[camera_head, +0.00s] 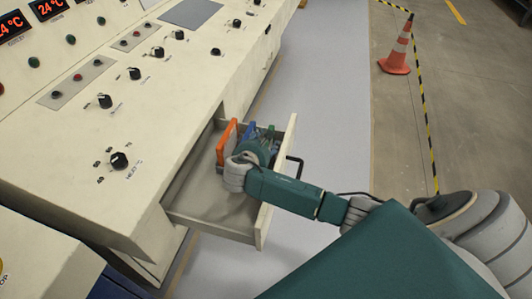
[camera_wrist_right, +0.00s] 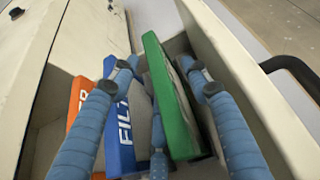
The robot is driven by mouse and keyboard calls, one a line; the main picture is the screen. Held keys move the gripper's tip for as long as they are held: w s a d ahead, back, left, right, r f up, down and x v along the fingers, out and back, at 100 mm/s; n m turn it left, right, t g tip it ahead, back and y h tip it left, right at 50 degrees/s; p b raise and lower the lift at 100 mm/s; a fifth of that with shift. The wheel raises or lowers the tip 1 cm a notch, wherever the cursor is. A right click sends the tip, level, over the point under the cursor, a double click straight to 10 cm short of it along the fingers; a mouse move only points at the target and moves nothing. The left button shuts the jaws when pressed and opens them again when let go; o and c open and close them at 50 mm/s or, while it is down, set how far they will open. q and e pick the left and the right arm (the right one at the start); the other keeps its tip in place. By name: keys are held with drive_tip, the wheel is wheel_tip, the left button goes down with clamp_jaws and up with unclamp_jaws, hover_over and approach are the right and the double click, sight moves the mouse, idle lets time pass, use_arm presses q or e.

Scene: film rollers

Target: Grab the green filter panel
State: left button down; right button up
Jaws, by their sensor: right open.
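The green filter panel (camera_wrist_right: 172,98) stands on edge in the open drawer, in the wrist view. My right gripper (camera_wrist_right: 158,68) is over the drawer with its fingers spread and pointing in. One finger lies on the right side of the green panel and two lie on its left. I cannot tell whether any finger touches it. A blue panel (camera_wrist_right: 122,128) stands just left of it, partly behind the left finger. In the head view my right gripper (camera_head: 262,146) hides most of the green panel. My left gripper is not in view.
An orange panel (camera_wrist_right: 76,100) stands left of the blue one; it also shows in the head view (camera_head: 226,141). The drawer (camera_head: 208,222) has a front wall with a black handle (camera_head: 294,167). The cream control console (camera_head: 150,95) borders it. The drawer's near part is empty.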

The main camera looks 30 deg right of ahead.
clamp_jaws()
drive_tip(key=shift+r, duration=0.1)
